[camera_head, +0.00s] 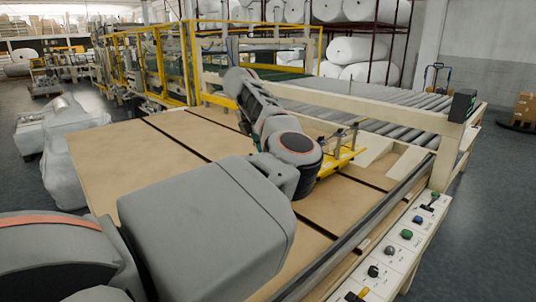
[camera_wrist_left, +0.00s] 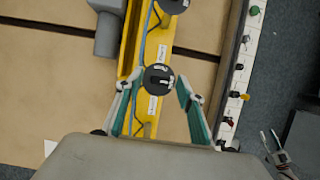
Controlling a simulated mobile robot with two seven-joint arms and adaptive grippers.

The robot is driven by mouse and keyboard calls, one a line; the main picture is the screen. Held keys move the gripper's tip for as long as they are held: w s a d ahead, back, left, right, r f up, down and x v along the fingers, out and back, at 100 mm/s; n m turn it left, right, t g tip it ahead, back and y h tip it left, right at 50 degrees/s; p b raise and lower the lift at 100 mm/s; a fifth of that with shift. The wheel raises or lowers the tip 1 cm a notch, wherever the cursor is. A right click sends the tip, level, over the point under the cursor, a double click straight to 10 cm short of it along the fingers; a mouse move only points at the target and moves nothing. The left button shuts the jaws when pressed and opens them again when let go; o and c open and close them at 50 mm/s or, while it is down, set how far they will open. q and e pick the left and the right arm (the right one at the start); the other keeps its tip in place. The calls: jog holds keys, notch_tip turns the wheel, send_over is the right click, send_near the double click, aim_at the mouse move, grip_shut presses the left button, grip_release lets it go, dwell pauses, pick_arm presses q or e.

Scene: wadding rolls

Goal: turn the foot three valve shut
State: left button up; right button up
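A yellow bar (camera_wrist_left: 128,48) carries round black knobs and small white labels too small to read. One black knob (camera_wrist_left: 158,79) with a white mark lies between the fingertips of my left gripper (camera_wrist_left: 157,82). Another black knob (camera_wrist_left: 173,5) sits farther up the bar. In the head view the bar (camera_head: 338,162) is partly hidden by my left arm, which also hides the left gripper. I cannot tell which knob is foot three.
A white button panel (camera_head: 400,245) runs along the right edge, also in the wrist view (camera_wrist_left: 241,75). A grey block (camera_wrist_left: 110,30) stands left of the bar. Tan boards (camera_head: 110,165) lie below. A roller conveyor (camera_head: 370,105) lies behind. Dark claw-like parts (camera_wrist_left: 280,150) show at lower right.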

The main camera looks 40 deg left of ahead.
pick_arm(q)
jog(key=v, duration=1.2)
jog(key=shift+f, duration=0.1)
dwell(0.4)
